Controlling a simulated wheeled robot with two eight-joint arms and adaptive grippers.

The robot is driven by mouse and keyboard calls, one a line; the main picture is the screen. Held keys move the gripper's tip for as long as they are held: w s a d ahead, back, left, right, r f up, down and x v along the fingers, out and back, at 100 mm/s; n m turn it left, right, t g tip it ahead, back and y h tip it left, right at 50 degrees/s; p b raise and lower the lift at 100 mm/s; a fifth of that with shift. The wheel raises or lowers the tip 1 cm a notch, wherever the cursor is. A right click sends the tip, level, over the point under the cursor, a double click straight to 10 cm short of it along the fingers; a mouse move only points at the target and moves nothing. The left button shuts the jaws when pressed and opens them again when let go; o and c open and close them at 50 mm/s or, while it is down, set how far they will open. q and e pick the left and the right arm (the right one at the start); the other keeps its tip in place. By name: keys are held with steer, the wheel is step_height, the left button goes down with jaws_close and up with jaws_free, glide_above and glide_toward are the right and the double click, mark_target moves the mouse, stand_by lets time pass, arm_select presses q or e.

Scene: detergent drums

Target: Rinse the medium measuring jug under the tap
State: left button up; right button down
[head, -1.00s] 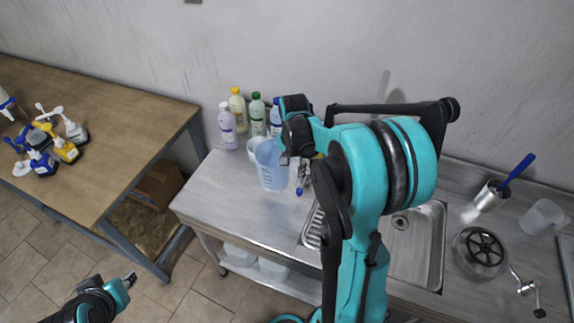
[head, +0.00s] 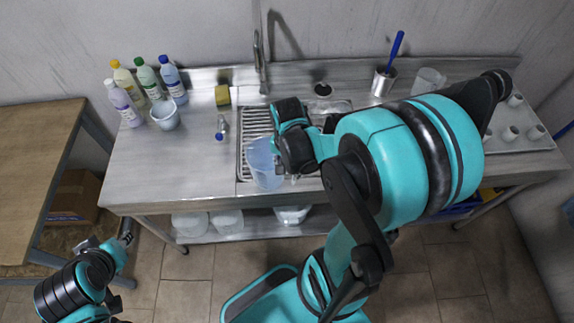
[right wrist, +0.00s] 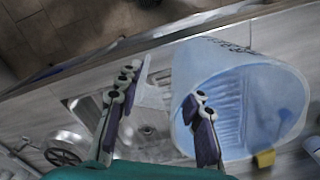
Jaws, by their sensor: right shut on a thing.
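My right gripper (head: 292,140) is shut on a light blue, see-through measuring jug (head: 262,165). The jug is held over the ribbed drainboard at the sink's left and front edge. In the right wrist view the jug (right wrist: 240,60) shows its open mouth and printed marks; the gripper (right wrist: 165,92) has it by the handle side. The tap (head: 259,60) stands upright behind the sink, apart from the jug. Much of the sink basin (head: 335,106) is hidden by my right arm. My left gripper (head: 126,238) is low at the left, away from the counter; its jaws are too small to read.
Several bottles (head: 146,78) and a small pale jug (head: 165,116) stand at the counter's left. A yellow sponge (head: 222,96) lies by the back. A steel pot with a blue-handled tool (head: 384,82) and a clear jug (head: 428,80) stand right. The left counter is clear in front.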

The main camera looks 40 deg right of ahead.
steer(key=w+d+f+b, duration=0.1)
steer(key=w+d+b, duration=0.1)
steer(key=w+d, duration=0.2)
steer(key=w+d+f+b, duration=0.2)
steer(key=w+d, duration=0.2)
steer(key=w, duration=0.6)
steer(key=shift+d+f, duration=0.25)
steer(key=shift+f, duration=0.05)
steer(key=shift+f+b, duration=0.45)
steer(key=shift+f, duration=0.1)
stand_by(0.6)
steer(key=c, duration=0.9)
jaws_free()
